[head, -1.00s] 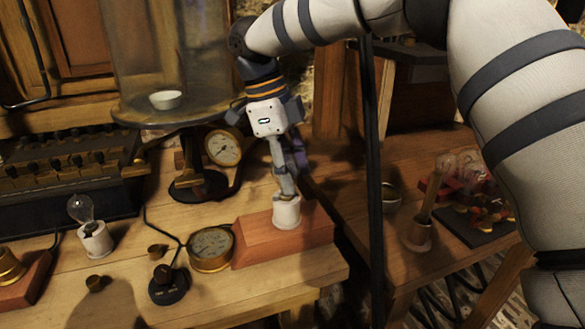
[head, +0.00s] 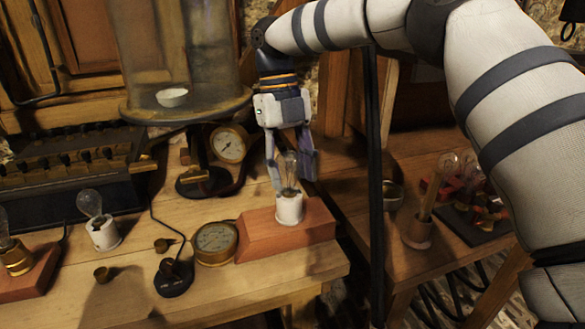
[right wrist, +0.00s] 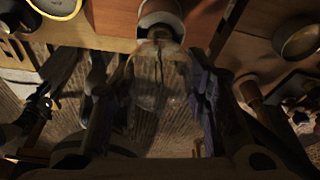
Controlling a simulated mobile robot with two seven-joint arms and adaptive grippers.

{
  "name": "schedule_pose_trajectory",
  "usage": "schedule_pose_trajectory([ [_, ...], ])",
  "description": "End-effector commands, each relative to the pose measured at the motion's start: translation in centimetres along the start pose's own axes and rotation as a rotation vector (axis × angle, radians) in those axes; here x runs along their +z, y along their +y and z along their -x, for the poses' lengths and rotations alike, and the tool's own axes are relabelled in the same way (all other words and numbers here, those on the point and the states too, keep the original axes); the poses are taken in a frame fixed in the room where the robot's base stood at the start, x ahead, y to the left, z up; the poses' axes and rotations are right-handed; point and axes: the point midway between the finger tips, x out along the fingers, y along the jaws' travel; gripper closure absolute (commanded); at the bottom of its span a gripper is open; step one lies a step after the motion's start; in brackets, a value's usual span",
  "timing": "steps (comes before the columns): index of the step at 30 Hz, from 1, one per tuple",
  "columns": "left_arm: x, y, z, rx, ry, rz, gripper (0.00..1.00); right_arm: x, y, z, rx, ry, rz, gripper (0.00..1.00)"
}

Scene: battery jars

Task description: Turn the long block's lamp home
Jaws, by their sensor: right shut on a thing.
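The long reddish block (head: 262,247) lies near the right front of the bench. A white socket (head: 290,210) stands on it, with a clear glass lamp (head: 287,165) upright in the socket. My right gripper (head: 291,178) points down over the lamp, with one finger on each side of the glass, shut on it. In the right wrist view the lamp (right wrist: 158,78) sits between the two fingers, its neck toward the white socket (right wrist: 160,18). How deep the lamp sits in the socket I cannot tell. My left gripper is not in view.
A round gauge (head: 215,243) lies just left of the block, with a black knob piece (head: 174,276) beside it. Another lamp (head: 92,207) stands in a white socket further left. A glass-covered stand (head: 185,112) is behind. A side table (head: 400,263) holds cups and bulbs.

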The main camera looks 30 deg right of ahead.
Motion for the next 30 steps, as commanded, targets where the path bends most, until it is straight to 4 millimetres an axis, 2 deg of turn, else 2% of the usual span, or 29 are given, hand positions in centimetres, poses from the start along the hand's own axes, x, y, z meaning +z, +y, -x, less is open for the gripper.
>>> schedule_pose_trajectory([
  [3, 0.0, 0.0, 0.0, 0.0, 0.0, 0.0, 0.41, 0.0, 0.1, 0.0, 0.066, 0.002, -0.227, 0.91],
  [6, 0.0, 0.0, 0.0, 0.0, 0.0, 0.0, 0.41, 0.0, 0.3, 0.0, 0.104, 0.001, -0.364, 0.91],
  [12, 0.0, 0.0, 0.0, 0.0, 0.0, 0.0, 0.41, 0.1, 0.4, 0.0, 0.112, 0.001, -0.397, 0.91],
  [13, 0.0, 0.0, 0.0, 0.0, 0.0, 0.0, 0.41, 0.1, 0.4, 0.0, 0.112, 0.001, -0.397, 0.55],
  [16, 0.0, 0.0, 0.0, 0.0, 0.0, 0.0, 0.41, 0.1, 0.4, 0.0, 0.111, 0.001, -0.396, 0.34],
  [25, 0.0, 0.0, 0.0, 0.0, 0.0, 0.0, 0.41, 0.1, 0.3, 0.2, 0.111, 0.0, -0.394, 0.34],
  [28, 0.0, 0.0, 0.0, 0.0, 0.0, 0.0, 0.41, 0.1, 0.2, 1.5, 0.111, -0.003, -0.395, 0.34],
  [30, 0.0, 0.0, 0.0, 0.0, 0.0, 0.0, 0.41, 0.1, 0.0, 3.1, 0.112, -0.004, -0.396, 0.34],
])
